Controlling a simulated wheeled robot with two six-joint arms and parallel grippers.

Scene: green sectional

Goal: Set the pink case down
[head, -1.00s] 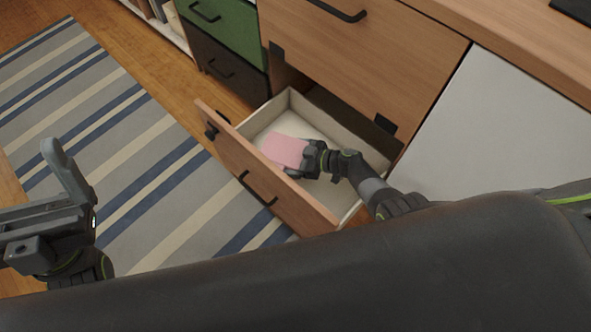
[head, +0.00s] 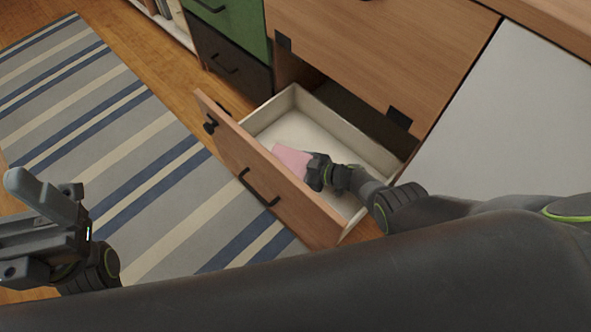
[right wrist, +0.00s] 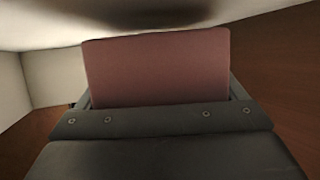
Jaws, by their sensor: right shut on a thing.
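The pink case (head: 290,157) is inside the open drawer (head: 364,137), close behind its wooden front panel. My right gripper (head: 311,167) reaches into the drawer from the right and is shut on the case. In the right wrist view the case (right wrist: 156,70) stands out beyond the gripper (right wrist: 158,117), with the pale drawer interior around it. I cannot tell whether the case touches the drawer floor.
The drawer front (head: 250,160) has a black handle. The wooden cabinet (head: 370,50) rises behind the drawer, with a white panel (head: 510,120) at the right. A striped rug (head: 110,130) lies at the left. The drawer floor behind the case is clear.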

